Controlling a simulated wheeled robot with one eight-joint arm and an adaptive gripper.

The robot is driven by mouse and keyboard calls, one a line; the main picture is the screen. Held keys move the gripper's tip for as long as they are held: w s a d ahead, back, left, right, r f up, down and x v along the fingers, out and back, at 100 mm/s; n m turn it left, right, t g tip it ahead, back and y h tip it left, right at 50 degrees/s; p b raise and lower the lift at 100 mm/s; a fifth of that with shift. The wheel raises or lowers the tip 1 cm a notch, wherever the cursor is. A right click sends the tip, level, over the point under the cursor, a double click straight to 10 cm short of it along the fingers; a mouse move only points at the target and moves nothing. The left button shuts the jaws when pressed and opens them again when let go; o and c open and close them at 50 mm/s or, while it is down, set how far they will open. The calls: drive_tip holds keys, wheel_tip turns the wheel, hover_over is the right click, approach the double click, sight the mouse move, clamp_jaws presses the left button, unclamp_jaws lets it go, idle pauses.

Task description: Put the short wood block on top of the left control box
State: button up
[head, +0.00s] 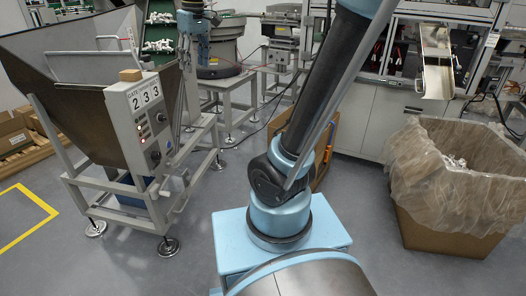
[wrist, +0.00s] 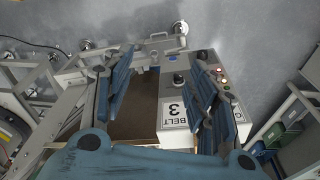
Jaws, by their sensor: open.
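A small tan wood block (head: 130,75) rests on the top of the grey control box (head: 145,118) at the left of the head view, near the box's left end. The box front carries number plates, lamps and knobs. My gripper (head: 189,62) hangs to the right of the block, apart from it. In the wrist view my gripper (wrist: 162,58) is open, with a clear gap between its fingers. A control box (wrist: 187,105) marked BELT 3 shows below and partly behind the right finger. I cannot make out the block in the wrist view.
A metal hopper (head: 60,75) stands against the control box on a frame with feet. A carton with a plastic liner (head: 450,190) stands at the right. A feeder bowl (head: 220,55) stands behind my gripper.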

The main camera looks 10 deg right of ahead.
drive_tip(key=s+d+f+m, duration=0.2)
drive_tip(key=s+d+f, duration=0.4)
drive_tip(key=f, duration=0.3)
drive_tip(key=s+d+f+m, duration=0.3)
drive_tip(key=s+d+f, duration=0.3)
drive_tip(key=f, duration=0.3)
drive_tip(key=s+d+f+m+t+h, duration=0.1)
drive_tip(key=s+d+f+m, duration=0.1)
drive_tip(key=s+d+f, duration=0.4)
wheel_tip(320, 180, down, 3)
drive_tip(key=shift+s+d+f+m, duration=0.1)
drive_tip(key=shift+s+d+m, duration=0.05)
drive_tip(key=shift+d+m, duration=0.25)
drive_tip(key=shift+w+f, duration=0.2)
drive_tip(key=shift+w, duration=0.2)
